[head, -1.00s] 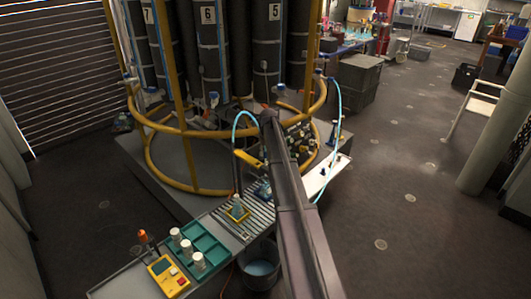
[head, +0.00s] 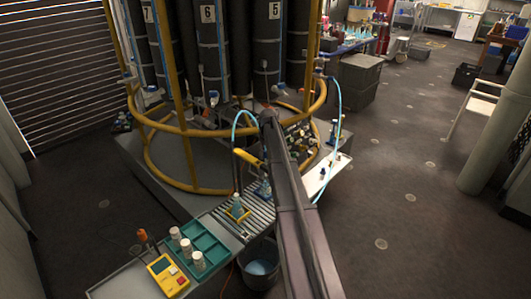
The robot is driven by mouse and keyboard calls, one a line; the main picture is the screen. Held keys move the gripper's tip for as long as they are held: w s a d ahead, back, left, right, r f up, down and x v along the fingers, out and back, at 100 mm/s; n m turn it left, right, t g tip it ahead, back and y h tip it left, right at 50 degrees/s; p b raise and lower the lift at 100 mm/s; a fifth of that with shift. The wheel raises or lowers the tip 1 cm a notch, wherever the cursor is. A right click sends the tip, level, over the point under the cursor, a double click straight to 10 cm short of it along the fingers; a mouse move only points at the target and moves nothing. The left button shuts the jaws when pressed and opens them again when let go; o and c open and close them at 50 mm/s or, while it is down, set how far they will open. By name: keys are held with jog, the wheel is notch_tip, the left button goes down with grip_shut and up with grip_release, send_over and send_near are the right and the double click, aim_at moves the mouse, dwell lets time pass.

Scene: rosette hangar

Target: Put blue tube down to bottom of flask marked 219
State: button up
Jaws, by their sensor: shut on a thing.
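The light blue tube (head: 243,112) arcs up beside my arm and comes down at its left. A dark, straight, upright length below the arc reaches down to a small flask (head: 237,207) on the slatted part of the bench. Whether its tip is at the bottom of the flask is too small to tell. My gripper (head: 238,154), partly hidden by my arm, is shut on the tube above the flask, by a yellow piece. The number on the flask cannot be read. The tube also hangs at the right (head: 340,120).
A green tray (head: 207,246) with white bottles and a yellow meter (head: 168,275) are at the bench's left end. A yellow ring frame (head: 197,190) with dark cylinders stands behind. A bucket (head: 260,268) is on the floor in front. Another blue-based item (head: 262,190) stands right of the flask.

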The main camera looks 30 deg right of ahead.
aim_at(265, 176)
jog(key=shift+f, duration=0.25)
jog(key=shift+f+b, duration=0.65)
jog(key=shift+b, duration=0.25)
jog(key=shift+f+b, duration=4.35)
jog(key=shift+f, duration=0.05)
jog(key=o, duration=1)
